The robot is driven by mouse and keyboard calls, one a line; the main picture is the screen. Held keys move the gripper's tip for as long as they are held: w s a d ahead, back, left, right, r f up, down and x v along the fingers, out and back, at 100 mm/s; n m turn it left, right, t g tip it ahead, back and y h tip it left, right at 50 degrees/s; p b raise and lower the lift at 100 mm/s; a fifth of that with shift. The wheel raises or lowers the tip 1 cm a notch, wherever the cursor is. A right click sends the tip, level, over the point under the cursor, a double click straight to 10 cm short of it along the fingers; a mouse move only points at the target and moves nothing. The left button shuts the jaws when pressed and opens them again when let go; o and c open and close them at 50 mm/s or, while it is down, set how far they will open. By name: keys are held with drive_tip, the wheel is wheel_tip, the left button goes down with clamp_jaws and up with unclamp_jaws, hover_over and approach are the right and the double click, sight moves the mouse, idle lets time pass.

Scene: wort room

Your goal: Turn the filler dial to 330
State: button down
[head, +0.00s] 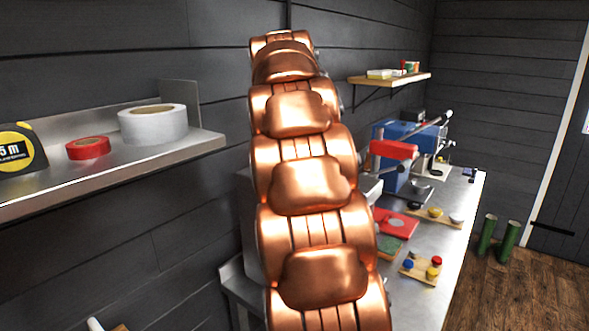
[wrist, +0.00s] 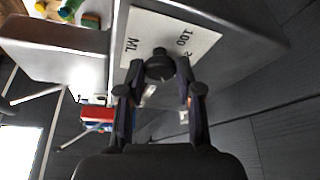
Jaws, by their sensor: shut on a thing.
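In the wrist view the filler dial is a black knob (wrist: 158,66) in front of a pale label plate (wrist: 185,38). The plate reads "100" and "ML", and part of another mark shows beside my right finger. The rest of the scale is hidden, and I cannot read the dial's setting. The plate sits on a grey metal housing (wrist: 240,45). My gripper (wrist: 160,82) has a finger on each side of the knob and is shut on it. In the head view my copper arm hides the dial and gripper; only part of a grey housing shows beside it.
In the head view a metal shelf (head: 205,140) at left holds a tape measure (head: 18,150), red tape (head: 88,148) and white tape (head: 153,122). The bench (head: 428,275) at right carries a blue and red machine (head: 395,160) and small boards. Green cylinders (head: 497,240) stand on the floor.

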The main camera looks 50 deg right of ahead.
drive_tip(key=shift+m, duration=0.6)
drive_tip(key=shift+g, duration=0.3)
drive_tip(key=c, duration=0.8)
unclamp_jaws()
drive_tip(key=shift+o, duration=0.2)
